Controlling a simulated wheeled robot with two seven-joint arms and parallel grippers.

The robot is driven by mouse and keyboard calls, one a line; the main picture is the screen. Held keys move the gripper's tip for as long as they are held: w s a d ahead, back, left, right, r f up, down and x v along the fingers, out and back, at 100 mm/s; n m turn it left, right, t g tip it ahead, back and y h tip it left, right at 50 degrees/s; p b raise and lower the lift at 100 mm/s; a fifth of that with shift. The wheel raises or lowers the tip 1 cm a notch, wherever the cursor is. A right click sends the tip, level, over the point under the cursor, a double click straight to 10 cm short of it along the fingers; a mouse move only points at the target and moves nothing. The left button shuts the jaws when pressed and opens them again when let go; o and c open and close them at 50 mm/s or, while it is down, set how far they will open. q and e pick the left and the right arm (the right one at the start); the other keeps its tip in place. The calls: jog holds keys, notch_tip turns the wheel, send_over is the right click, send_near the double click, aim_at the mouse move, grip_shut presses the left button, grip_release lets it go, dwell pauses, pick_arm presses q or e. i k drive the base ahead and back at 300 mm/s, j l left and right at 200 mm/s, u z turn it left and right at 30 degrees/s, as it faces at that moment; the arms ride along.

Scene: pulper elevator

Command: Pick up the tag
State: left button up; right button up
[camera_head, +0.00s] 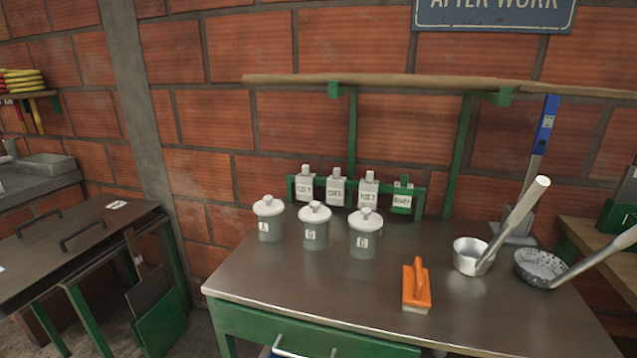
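Several tags hang in a row on a green rack (420,202) at the back of the metal-topped table. Three are white-grey with dark lettering: a left one (305,187), a middle one (336,188) and a right one (368,188). A green tag (402,198) with a pale label hangs at the right end. The print is too small to read surely. Neither of my grippers is in view.
Three lidded jars (269,225), (315,232), (365,240) stand in front of the rack. An orange-handled brush (416,288), a ladle (470,258) and a perforated scoop (540,268) are to the right. The table's (300,290) front left is clear.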

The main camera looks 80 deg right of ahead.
aim_at(336, 182)
jog(key=i+z, duration=0.35)
jog(key=i, duration=0.35)
jog(key=i+j+z, duration=0.2)
jog(key=i+z, duration=0.2)
jog(key=i, duration=0.25)
jog(key=i+l+z, duration=0.1)
jog(key=i+z, duration=0.15)
jog(key=z, duration=0.15)
jog(key=i+z, duration=0.25)
jog(key=z, duration=0.15)
jog(key=i+j+z, duration=0.1)
jog(key=i+z, duration=0.25)
jog(key=i+j+z, duration=0.1)
jog(key=z, duration=0.3)
jog(key=i+z, duration=0.15)
jog(key=z, duration=0.3)
jog(key=i+z, duration=0.1)
jog(key=z, duration=0.4)
jog(key=i+j+z, duration=0.1)
jog(key=z, duration=0.35)
jog(key=i+j+z, duration=0.15)
jog(key=z, duration=0.3)
jog(key=j+z, duration=0.15)
jog(key=z, duration=0.3)
jog(key=i+j+z, duration=0.1)
jog(key=z, duration=0.4)
jog(key=i+j+z, duration=0.1)
jog(key=j+z, duration=0.25)
jog(key=z, duration=0.15)
jog(key=j+z, duration=0.45)
